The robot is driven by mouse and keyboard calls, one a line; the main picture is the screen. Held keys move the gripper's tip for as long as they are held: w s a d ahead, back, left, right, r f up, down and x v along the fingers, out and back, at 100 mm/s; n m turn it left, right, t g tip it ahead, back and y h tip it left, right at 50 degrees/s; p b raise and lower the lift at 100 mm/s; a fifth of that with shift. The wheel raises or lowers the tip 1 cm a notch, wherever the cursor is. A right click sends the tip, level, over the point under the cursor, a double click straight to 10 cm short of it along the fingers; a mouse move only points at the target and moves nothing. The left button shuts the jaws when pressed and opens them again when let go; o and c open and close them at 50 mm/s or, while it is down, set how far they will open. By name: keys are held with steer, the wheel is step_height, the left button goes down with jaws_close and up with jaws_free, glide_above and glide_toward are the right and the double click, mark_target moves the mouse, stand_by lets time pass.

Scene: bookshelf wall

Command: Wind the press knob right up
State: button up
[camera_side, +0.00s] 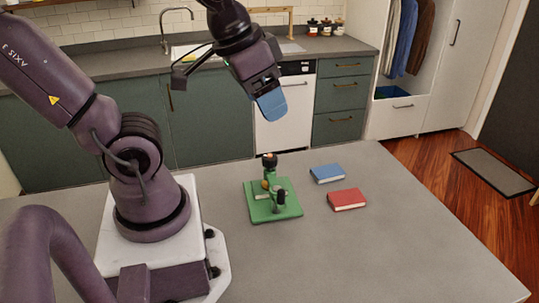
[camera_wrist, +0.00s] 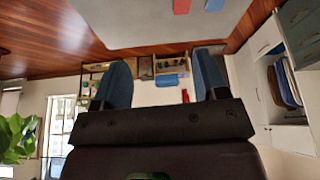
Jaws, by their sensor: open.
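The small green press (camera_side: 272,199) stands on the grey table in the side view. It has a flat green base, and a dark round knob (camera_side: 270,159) sits at the top of its frame. A second dark part stands at the front of the base. My gripper (camera_side: 271,106) hangs well above the press, apart from it, with blue fingers. In the wrist view the two blue fingers of my gripper (camera_wrist: 162,70) are spread apart with nothing between them. The press does not show in the wrist view.
A blue book (camera_side: 327,173) and a red book (camera_side: 346,199) lie flat on the table (camera_side: 400,240) right of the press. The table's front right is clear. Behind stands a kitchen counter (camera_side: 120,68) with green cabinets and a white dishwasher (camera_side: 287,120).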

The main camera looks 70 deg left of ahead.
steer(key=w+a+f+g, duration=0.3)
steer(key=a+f, duration=0.2)
steer(key=a, duration=0.3)
steer(key=m+g, duration=0.2)
steer(key=m, duration=0.9)
glide_above(270, 156)
step_height(270, 156, down, 5)
step_height(270, 156, down, 13)
steer(key=shift+d+r, duration=0.1)
steer(key=shift+r, duration=0.1)
steer(key=c, duration=0.9)
